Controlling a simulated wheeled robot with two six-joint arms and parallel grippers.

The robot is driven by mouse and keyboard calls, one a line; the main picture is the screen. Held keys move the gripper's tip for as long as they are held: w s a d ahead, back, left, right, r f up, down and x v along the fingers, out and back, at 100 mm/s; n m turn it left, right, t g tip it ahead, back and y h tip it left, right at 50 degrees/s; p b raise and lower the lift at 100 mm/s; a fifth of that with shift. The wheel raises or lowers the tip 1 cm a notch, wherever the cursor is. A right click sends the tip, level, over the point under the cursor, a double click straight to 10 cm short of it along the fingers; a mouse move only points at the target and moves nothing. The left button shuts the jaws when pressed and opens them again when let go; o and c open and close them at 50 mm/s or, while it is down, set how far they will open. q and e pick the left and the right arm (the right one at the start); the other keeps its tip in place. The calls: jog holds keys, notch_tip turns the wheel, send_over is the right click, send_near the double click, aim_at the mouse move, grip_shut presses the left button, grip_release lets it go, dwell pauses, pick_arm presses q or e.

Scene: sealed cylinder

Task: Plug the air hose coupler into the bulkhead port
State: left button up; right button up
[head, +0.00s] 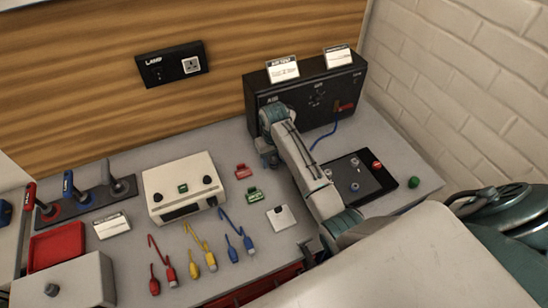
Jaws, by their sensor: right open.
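A black panel box (318,90) stands at the back of the bench, with sockets and lettering on its front. A blue hose (325,135) hangs in a curve from near a red fitting (346,107) at the panel's right part and runs down behind my right arm. I cannot tell where its coupler end is. The bulkhead port cannot be made out; my right arm covers the panel's lower left front. My right gripper (268,158) is open, pointing down just in front of the panel's left end. Its fingers are small and partly hidden. My left gripper is out of view.
A dark tray (378,186) with small round parts lies right of my arm. A cream box (184,188), red and green clips, and red, yellow and blue cables lie to the left. A white card (281,217) lies nearer. A brick wall bounds the right.

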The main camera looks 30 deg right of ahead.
dwell(0.7)
grip_shut()
jog(key=shift+r, duration=0.15)
jog(key=shift+r, duration=2.85)
